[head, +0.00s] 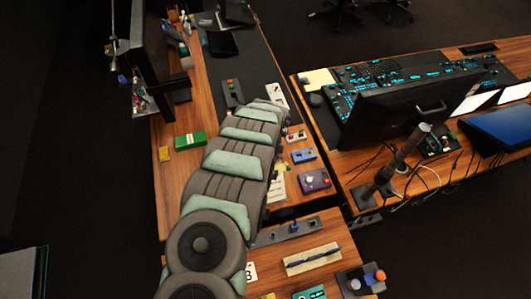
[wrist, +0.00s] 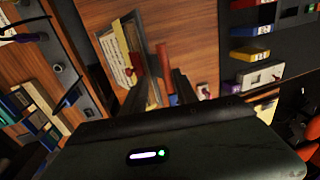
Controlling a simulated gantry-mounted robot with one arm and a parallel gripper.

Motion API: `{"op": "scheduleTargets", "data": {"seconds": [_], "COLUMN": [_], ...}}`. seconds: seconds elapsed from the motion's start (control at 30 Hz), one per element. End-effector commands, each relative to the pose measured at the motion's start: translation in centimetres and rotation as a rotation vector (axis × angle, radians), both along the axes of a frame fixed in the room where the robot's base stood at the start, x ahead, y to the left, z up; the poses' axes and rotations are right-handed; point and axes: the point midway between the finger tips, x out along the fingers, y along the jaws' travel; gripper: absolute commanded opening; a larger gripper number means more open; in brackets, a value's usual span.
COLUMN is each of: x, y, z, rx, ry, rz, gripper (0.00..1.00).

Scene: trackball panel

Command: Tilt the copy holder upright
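The copy holder (wrist: 146,30) appears to be the grey tilted board with cream paper in the upper middle of the wrist view. Yellow and red strips cross its face. In the head view, what may be its paper (head: 278,189) shows just right of my arm, which hides the rest. My gripper (wrist: 160,86) shows in the wrist view with two dark fingers apart, close to the lower part of the board. I cannot tell whether a finger touches it. Red pieces show between the fingers. In the head view the gripper is hidden behind my arm.
Small control boxes, a blue one (head: 303,156) and a purple one (head: 314,180), stand right of my arm. A green box (head: 190,140) lies left of it. A large monitor (head: 405,108) stands on the right desk. Bare wood shows near the left edge.

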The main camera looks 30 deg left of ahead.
Motion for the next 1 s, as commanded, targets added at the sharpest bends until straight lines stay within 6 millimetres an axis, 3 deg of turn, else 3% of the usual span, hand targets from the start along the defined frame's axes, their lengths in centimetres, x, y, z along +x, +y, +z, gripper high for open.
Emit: {"op": "scheduleTargets", "data": {"seconds": [0.37,0.73,0.87,1.0], "x": [0.1,-0.7,-1.0,-1.1], "y": [-0.1,-0.7,-0.9,-1.1], "z": [1.2,5.8,8.7,9.7], "rx": [0.001,0.003,0.005,0.003], "ry": [-0.003,-0.001,-0.002,-0.003], "rz": [-0.001,-0.002,0.001,0.0], "gripper": [0.34,0.34,0.34,0.34]}}
